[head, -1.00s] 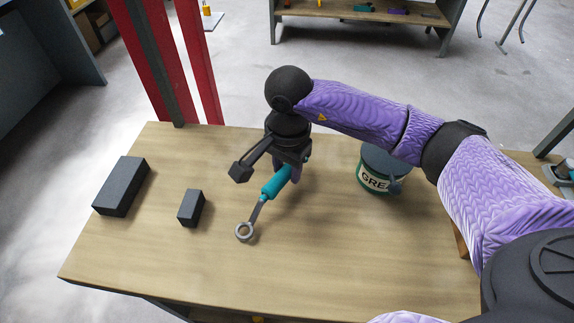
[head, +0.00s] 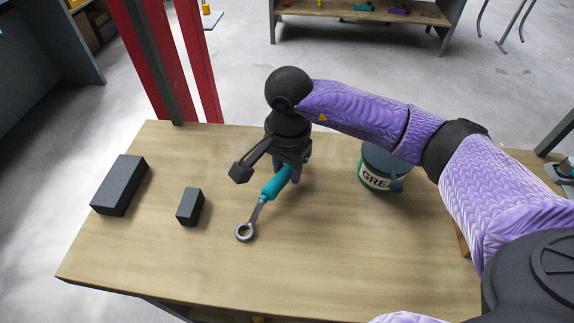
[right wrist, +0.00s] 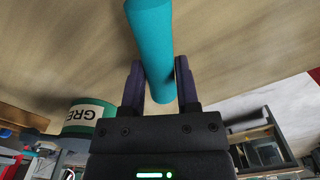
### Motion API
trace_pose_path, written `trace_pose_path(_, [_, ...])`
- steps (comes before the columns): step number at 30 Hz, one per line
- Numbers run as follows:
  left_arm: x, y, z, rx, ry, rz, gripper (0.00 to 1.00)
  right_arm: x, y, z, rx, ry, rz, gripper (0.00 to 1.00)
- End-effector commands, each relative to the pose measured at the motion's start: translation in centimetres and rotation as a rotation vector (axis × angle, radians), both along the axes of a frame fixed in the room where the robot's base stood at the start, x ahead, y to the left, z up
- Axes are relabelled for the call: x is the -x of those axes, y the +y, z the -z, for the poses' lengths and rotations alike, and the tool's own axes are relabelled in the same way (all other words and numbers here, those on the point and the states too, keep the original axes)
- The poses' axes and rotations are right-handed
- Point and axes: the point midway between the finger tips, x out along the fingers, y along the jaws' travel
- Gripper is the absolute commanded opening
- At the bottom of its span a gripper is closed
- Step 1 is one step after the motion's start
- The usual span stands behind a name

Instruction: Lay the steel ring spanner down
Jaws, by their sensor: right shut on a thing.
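The steel ring spanner has a teal handle (head: 276,184) and a grey shank ending in a ring (head: 244,231). It slants across the middle of the wooden table (head: 340,265), ring end toward the near left. My right gripper (head: 297,175) is shut on the handle, its fingers partly hidden in the head view. In the right wrist view the teal handle (right wrist: 150,45) runs between the two dark fingers (right wrist: 159,85). The ring is on or just above the tabletop; I cannot tell which. My left gripper is not in view.
A large dark block (head: 119,186) and a small dark block (head: 190,206) stand on the left of the table. A grease tin (head: 376,176) stands right of the gripper, below my forearm. The table's front middle is clear. Red posts (head: 150,60) rise behind it.

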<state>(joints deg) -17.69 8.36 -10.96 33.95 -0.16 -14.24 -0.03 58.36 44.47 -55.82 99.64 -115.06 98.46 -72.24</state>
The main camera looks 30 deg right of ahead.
Motion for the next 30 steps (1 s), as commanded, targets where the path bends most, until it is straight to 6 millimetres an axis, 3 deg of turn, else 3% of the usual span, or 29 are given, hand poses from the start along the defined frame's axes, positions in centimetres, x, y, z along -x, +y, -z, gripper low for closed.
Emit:
trace_pose_path(8, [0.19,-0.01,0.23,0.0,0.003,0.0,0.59,-0.01,-0.01,0.3,0.0,0.0,0.0,0.0])
trace_pose_path(9, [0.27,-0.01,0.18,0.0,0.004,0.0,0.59,-0.01,-0.01,0.26,0.0,0.0,0.0,0.48])
trace_pose_path(14, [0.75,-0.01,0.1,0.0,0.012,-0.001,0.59,-0.01,-0.01,0.24,0.0,0.0,0.0,0.81])
trace_pose_path(19, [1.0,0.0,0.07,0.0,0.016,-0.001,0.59,0.0,0.0,0.25,0.0,0.0,0.0,0.81])
trace_pose_path(22, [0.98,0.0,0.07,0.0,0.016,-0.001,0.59,0.01,0.0,0.27,0.0,0.0,0.0,1.0])
trace_pose_path(30, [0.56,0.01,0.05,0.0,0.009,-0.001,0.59,0.0,0.0,0.16,0.0,0.0,0.0,1.0])
